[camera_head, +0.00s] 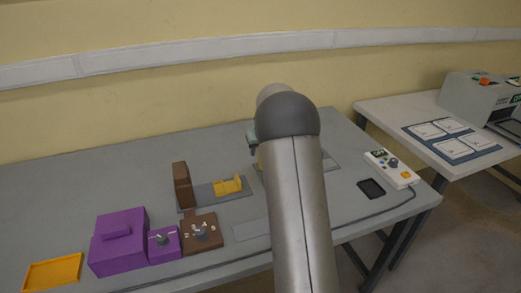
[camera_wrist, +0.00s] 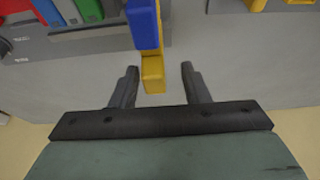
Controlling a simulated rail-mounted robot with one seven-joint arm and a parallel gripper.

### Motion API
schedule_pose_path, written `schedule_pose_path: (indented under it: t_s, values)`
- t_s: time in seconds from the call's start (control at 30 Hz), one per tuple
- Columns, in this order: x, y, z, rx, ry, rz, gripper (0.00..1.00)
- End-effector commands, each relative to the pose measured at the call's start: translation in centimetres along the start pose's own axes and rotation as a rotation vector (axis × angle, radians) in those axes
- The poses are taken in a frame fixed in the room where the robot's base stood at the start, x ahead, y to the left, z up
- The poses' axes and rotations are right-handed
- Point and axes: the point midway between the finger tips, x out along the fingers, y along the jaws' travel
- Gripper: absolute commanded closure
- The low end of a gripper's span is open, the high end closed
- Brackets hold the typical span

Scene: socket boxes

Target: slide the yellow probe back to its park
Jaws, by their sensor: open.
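In the wrist view, a yellow piece (camera_wrist: 153,68), which looks like the yellow probe, reaches down between the fingers of my gripper (camera_wrist: 160,70). The fingers are open, with a gap on each side of it. A blue block (camera_wrist: 143,24) lies against its upper part. In the head view, my gripper (camera_head: 254,150) is mostly hidden behind my arm, and a bit of yellow (camera_head: 261,163) shows below it. The probe's park cannot be made out for certain.
On the table stand a purple box (camera_head: 118,250), a brown dial box (camera_head: 200,233), a yellow holder (camera_head: 228,186), an orange tray (camera_head: 53,273) and a white control box (camera_head: 391,170).

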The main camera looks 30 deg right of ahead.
Motion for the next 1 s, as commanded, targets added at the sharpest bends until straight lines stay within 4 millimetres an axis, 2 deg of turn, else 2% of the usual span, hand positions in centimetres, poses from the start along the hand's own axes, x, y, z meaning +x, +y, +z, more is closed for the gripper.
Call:
schedule_pose_path:
  t_s: [0.17,0.5,0.7,0.83,1.0]
  values:
    - [-2.4,0.1,-0.1,0.001,0.004,0.002,0.58]
    - [-10.7,0.0,-0.1,0.001,0.006,0.000,0.58]
    - [-14.8,0.0,0.0,0.000,0.003,0.000,0.58]
    - [-16.4,0.0,-0.1,0.000,0.003,-0.001,0.58]
    - [-17.1,0.0,0.0,0.001,-0.001,-0.001,0.58]
